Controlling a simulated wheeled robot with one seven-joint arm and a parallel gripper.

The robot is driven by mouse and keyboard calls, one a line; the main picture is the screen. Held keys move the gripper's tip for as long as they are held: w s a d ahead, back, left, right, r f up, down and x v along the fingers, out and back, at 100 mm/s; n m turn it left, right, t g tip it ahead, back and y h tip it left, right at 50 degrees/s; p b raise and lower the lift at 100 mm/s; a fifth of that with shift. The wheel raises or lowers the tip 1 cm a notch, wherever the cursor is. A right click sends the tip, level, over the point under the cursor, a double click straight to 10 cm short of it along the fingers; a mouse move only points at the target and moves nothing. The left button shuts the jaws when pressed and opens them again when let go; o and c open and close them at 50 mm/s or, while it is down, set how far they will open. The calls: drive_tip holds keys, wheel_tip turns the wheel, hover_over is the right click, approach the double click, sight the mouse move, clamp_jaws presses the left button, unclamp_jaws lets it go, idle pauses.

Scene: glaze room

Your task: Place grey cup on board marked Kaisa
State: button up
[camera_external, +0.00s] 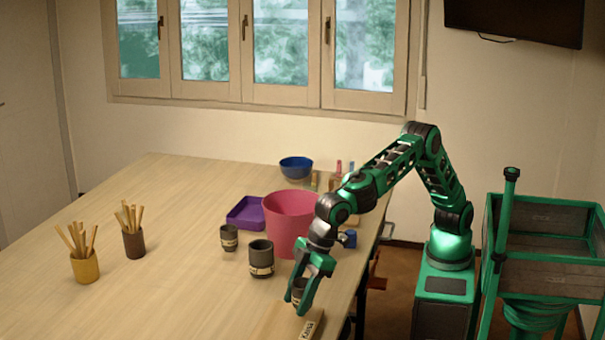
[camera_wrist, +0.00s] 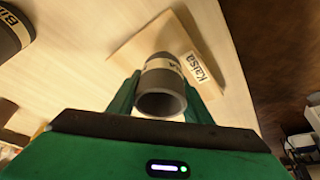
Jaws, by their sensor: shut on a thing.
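A grey cup (camera_wrist: 161,86) with a pale label band sits between the two fingers of my gripper (camera_wrist: 160,95), which is shut on it. In the outside view the cup (camera_external: 299,288) shows partly behind the green fingers of my gripper (camera_external: 301,298). The board (camera_external: 275,322) is at the front edge of the outside view, below my gripper. I cannot tell whether the cup touches the board.
Two other dark labelled cups, a larger one (camera_external: 261,259) and a smaller one (camera_external: 229,238), stand left of my gripper. A pink bucket (camera_external: 287,222), purple tray (camera_external: 246,213) and blue bowl (camera_external: 296,167) stand behind. Yellow (camera_external: 85,266) and brown (camera_external: 134,243) brush holders stand left.

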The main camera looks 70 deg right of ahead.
drive_tip(key=shift+f, duration=0.95)
drive_tip(key=shift+f, duration=0.15)
drive_tip(key=o, duration=1.2)
drive_tip(key=shift+c, duration=0.2)
drive_tip(key=v, duration=1.2)
